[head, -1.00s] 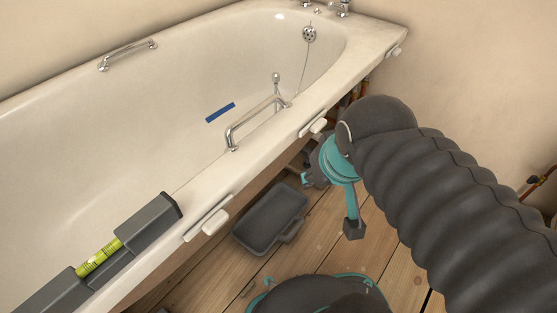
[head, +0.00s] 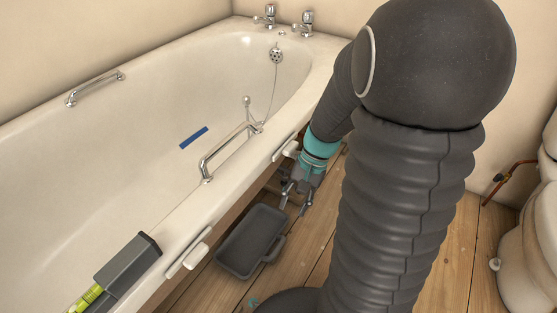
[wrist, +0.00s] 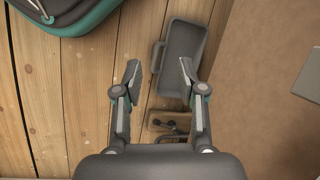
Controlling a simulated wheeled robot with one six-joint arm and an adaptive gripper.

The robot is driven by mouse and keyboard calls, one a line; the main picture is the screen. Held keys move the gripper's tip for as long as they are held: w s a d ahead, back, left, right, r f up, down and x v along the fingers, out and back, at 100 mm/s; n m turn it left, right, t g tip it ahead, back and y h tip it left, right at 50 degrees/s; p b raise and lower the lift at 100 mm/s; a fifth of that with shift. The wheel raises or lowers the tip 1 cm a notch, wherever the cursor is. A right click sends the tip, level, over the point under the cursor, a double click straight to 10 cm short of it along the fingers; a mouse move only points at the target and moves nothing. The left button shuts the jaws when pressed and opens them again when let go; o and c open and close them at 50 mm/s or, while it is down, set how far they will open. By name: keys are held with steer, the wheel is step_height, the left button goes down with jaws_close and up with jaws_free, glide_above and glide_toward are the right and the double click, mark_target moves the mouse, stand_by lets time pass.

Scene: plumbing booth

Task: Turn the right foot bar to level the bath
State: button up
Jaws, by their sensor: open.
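The white bath (head: 130,160) runs along the left of the head view. A dark grey spirit level (head: 127,265) with a yellow-green vial (head: 84,299) lies on its near rim; the bubble is too small to read. My gripper (head: 294,208) points down beside the bath's outer edge, open and empty. In the wrist view my gripper (wrist: 159,68) has its fingers spread wide. Low between them is a small wooden board (wrist: 159,118) with dark fittings and a dark bar (wrist: 170,138); I cannot tell if this is the right foot bar.
A grey tray (head: 250,240) lies on the wooden floor by the bath; it also shows ahead of the fingers (wrist: 183,50). A grab rail (head: 228,148) stands on the near rim. A cream ribbed object (head: 525,240) and copper pipe (head: 512,180) are at the right.

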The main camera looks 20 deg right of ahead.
mark_target(285, 177)
steer(key=w+d+f+m+t+y+p, duration=0.1)
steer(key=w+d+f+m+t+y, duration=0.1)
steer(key=w+f+m+t+y, duration=0.4)
steer(key=w+d+f+m+t+y+p, duration=0.1)
steer(key=w+d+f+m+t+y, duration=0.15)
steer(key=w+f+m, duration=0.75)
steer(key=w+d+f+m+t+h, duration=0.1)
steer(key=d+f+m+t+h, duration=0.1)
steer(key=d+f+m+t, duration=0.1)
steer(key=d+f+m+t+h, duration=0.2)
steer(key=d+f+m+t, duration=0.1)
steer(key=f, duration=0.5)
steer(key=w+d+f+m+t+h, duration=0.1)
steer(key=d+f+m+t+h, duration=0.2)
steer(key=d+f+m+t, duration=0.1)
steer(key=shift+w+d+f+m, duration=0.15)
steer(key=shift+d+f+m, duration=0.25)
steer(key=shift+d+f, duration=0.25)
steer(key=shift+w+d+f+m, duration=0.15)
steer(key=shift+d+f+m, duration=0.3)
steer(key=shift+d, duration=0.4)
steer(key=shift+w+f, duration=0.1)
steer(key=shift+f, duration=0.05)
steer(key=x, duration=1.3)
steer(key=shift+w, duration=0.25)
jaws_close()
